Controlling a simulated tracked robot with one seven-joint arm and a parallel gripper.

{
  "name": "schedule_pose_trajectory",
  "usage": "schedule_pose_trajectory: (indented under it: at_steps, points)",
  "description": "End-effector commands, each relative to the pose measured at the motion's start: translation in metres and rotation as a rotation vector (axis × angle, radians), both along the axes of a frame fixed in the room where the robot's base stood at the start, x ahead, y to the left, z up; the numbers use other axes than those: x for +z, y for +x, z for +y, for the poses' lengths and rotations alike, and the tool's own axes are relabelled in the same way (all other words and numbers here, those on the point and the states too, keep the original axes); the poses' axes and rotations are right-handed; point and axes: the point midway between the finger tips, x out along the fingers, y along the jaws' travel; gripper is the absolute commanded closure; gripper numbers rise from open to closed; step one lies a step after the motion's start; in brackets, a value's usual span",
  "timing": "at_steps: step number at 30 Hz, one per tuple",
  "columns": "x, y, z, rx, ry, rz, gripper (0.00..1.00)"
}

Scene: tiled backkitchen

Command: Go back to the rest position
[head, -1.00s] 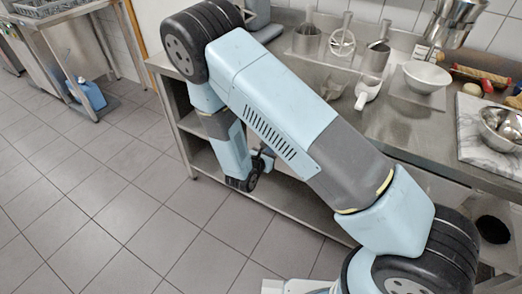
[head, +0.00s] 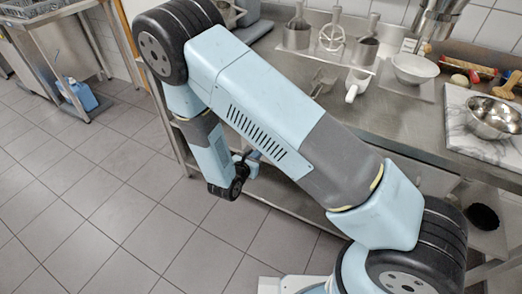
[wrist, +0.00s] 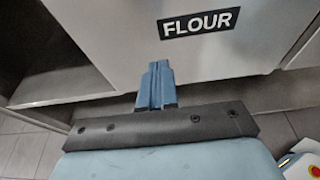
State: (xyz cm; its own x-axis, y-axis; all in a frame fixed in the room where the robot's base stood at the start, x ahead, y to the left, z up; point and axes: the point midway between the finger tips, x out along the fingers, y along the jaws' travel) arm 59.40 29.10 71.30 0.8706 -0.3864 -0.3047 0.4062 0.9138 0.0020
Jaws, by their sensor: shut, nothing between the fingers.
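My gripper (wrist: 157,85) shows in the wrist view as two blue fingers pressed together, with nothing between them. It points toward a pale bin front with a FLOUR label (wrist: 200,22), and I cannot tell how far apart they are. In the head view my arm is bent, its forearm hanging down in front of the steel bench. The gripper is small and partly hidden there behind the dark wrist joint, low beside the bench's front.
Tiled floor left of the arm is clear.

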Motion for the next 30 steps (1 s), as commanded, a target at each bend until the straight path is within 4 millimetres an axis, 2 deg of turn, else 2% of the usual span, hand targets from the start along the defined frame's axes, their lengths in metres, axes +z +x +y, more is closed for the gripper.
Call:
schedule_pose_trajectory:
  at_steps: [6,15,24,26,30]
  points:
    - [0.013,-0.038,0.020,0.007,0.002,0.000,1.00]
    - [0.022,-0.064,0.033,0.008,0.001,0.002,1.00]
    - [0.026,-0.064,0.031,-0.005,0.010,-0.001,1.00]
    - [0.034,-0.060,0.028,-0.031,0.024,-0.005,1.00]
    - [0.065,-0.046,0.009,-0.146,0.084,-0.023,1.00]
